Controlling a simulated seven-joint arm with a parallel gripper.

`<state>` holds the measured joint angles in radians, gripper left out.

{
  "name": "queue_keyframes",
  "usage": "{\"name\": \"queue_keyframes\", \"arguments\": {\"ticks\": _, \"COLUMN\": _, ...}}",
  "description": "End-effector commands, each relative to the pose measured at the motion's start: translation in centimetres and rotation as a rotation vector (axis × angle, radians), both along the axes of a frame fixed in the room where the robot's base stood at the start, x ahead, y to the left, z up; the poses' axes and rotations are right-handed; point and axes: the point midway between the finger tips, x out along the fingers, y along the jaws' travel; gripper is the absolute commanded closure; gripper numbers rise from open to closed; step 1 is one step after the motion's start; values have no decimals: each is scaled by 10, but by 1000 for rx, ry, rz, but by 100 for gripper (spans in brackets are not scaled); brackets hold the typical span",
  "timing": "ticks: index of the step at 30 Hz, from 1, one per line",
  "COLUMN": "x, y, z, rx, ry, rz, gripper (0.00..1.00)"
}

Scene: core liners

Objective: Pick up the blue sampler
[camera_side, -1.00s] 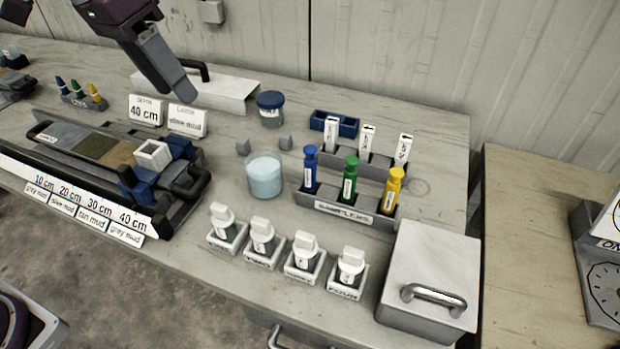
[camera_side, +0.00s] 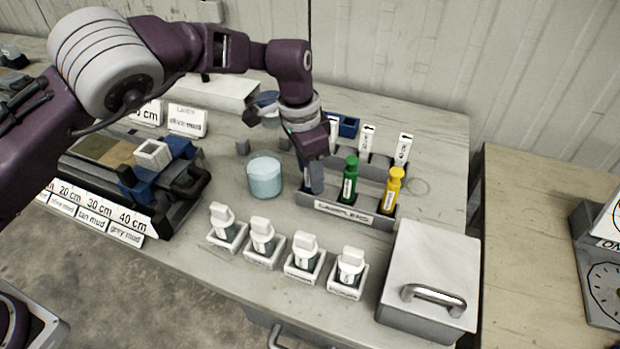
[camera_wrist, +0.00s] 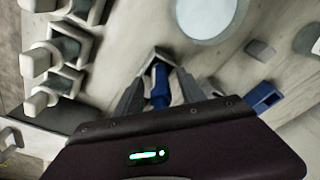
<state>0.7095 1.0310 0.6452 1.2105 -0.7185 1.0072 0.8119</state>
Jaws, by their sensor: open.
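The blue sampler (camera_wrist: 160,86) stands in the grey samplers rack (camera_side: 345,211). In the wrist view it shows between the two fingers of my gripper (camera_wrist: 158,88), which are open on either side of it. Whether the fingers touch it I cannot tell. In the side view my gripper (camera_side: 314,178) is lowered over the rack's left slot and hides the blue sampler. The green sampler (camera_side: 350,182) and the yellow sampler (camera_side: 392,190) stand upright in the same rack, to the right of my gripper.
A beaker of pale blue liquid (camera_side: 265,177) stands close left of my gripper. White-capped bottles (camera_side: 263,240) in holders line the front, and a metal box (camera_side: 430,280) stands at front right. White label cards (camera_side: 367,140) stand behind the rack.

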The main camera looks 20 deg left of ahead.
Motion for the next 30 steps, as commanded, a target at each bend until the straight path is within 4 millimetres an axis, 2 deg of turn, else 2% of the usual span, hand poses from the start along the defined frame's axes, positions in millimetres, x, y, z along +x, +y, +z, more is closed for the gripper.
{"name": "queue_keyframes", "arguments": {"ticks": 4, "x": 0, "y": 0, "z": 1, "rx": 0, "ry": 0, "rz": 0, "gripper": 55}}
{"name": "queue_keyframes", "arguments": {"ticks": 11, "x": 0, "y": 0, "z": 1, "rx": 0, "ry": 0, "rz": 0, "gripper": 100}}
{"name": "queue_keyframes", "arguments": {"ticks": 20, "x": 0, "y": 0, "z": 2, "rx": -1, "ry": -1, "rz": 0, "gripper": 100}}
{"name": "queue_keyframes", "arguments": {"ticks": 22, "x": 1, "y": 0, "z": 8, "rx": -2, "ry": -2, "rz": -1, "gripper": 100}}
{"name": "queue_keyframes", "arguments": {"ticks": 30, "x": 1, "y": 0, "z": 74, "rx": -3, "ry": -4, "rz": -1, "gripper": 100}}
